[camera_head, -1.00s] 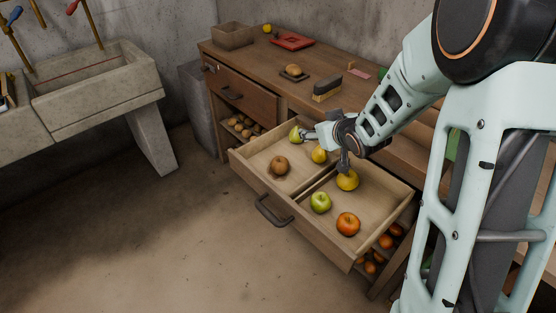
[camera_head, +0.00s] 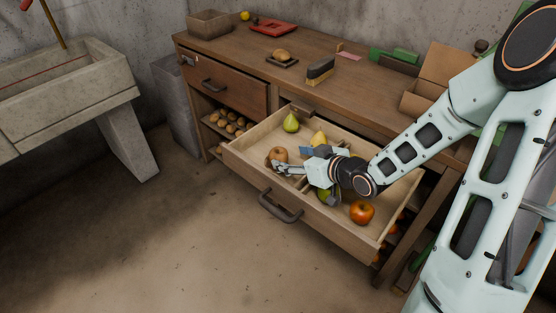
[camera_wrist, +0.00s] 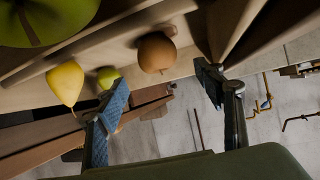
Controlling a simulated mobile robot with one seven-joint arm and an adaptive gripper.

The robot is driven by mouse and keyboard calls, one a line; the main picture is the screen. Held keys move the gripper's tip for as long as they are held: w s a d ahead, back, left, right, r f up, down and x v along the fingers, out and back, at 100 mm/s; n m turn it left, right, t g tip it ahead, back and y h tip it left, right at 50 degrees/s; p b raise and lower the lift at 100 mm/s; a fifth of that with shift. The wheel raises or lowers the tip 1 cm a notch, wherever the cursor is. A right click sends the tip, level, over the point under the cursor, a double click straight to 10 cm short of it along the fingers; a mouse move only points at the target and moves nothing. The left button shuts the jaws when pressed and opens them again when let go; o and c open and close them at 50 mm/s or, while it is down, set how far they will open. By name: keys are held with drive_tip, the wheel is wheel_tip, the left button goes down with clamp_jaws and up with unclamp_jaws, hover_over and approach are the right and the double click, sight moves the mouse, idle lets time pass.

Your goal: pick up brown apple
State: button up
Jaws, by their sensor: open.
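The brown apple (camera_head: 278,154) lies in the left compartment of the open drawer (camera_head: 238,160). My gripper (camera_head: 290,160) is in the drawer just right of the apple, with its fingers pointing left toward it. In the wrist view the apple (camera_wrist: 156,52) shows between and beyond the two spread fingers of my gripper (camera_wrist: 160,85). The fingers are open and nothing is between their pads. In the head view, one finger overlaps the lower part of the apple, and I cannot tell whether it touches.
Right of the divider, a green apple (camera_head: 324,194) is partly hidden by my arm, and a red-orange apple (camera_head: 362,212) lies near the front. The drawer walls surround the gripper.

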sight(282, 154)
drive_tip(key=b+x, duration=0.1)
drive_tip(key=x, duration=0.6)
drive_tip(key=shift+w+a+f+b, duration=0.15)
drive_tip(key=shift+w+f+b, duration=0.1)
drive_tip(key=shift+b, duration=0.15)
drive_tip(key=shift+c, duration=0.5)
drive_tip(key=c, duration=1.2)
drive_tip(key=shift+r, duration=0.15)
